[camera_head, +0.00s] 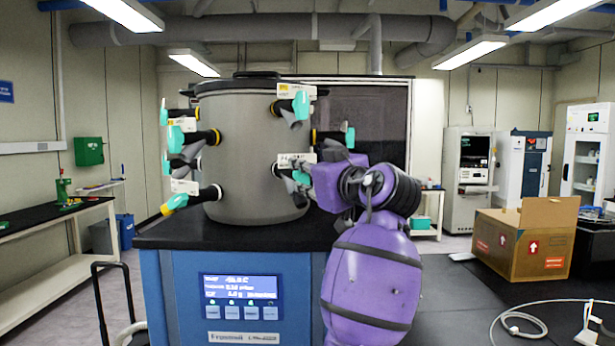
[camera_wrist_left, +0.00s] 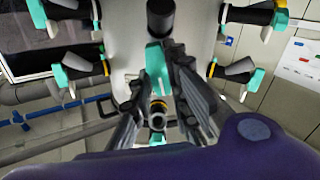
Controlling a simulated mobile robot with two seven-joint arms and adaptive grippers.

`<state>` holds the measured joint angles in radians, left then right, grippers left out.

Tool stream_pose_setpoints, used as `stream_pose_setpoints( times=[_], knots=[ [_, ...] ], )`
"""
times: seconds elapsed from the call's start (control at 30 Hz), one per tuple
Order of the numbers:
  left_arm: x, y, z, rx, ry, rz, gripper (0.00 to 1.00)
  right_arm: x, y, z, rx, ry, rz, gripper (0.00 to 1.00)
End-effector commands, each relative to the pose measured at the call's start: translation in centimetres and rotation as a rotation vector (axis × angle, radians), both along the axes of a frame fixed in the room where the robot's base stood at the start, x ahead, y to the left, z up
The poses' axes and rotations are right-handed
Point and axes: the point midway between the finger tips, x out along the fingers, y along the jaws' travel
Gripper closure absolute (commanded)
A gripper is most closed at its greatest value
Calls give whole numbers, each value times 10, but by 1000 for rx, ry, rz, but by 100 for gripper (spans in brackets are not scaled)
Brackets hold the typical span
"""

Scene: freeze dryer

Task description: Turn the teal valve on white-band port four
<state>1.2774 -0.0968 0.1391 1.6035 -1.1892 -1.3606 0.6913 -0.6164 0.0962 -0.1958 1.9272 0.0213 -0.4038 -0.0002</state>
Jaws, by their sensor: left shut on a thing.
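The grey drum of the freeze dryer (camera_head: 245,150) stands on a blue cabinet with a black top. Several ports with teal valves ring it. My left gripper (camera_head: 303,174) is at the lower front-right port, beside a white label (camera_head: 292,159). It is shut on a teal valve (camera_head: 301,178), mostly hidden by the fingers in the head view. In the left wrist view, the teal valve (camera_wrist_left: 155,60) sits between the two fingers of my left gripper (camera_wrist_left: 160,68). The port number cannot be read. My right gripper is not in view.
Another teal valve (camera_head: 300,104) is above the held one, and a lower-left valve (camera_head: 175,203) sticks out from the drum. A cardboard box (camera_head: 525,240) stands at right. A white cable (camera_head: 520,320) lies on the dark surface at lower right.

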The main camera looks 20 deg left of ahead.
Motion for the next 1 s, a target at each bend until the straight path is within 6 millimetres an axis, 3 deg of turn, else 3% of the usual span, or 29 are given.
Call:
stream_pose_setpoints(
  times=[0.6, 1.0],
  knots=[
    [-1, 1, -4, -392, -404, 0, 100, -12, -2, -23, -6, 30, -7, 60],
    [-2, 2, -3, -538, -558, 1, 100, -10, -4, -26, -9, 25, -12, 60]
  ],
)
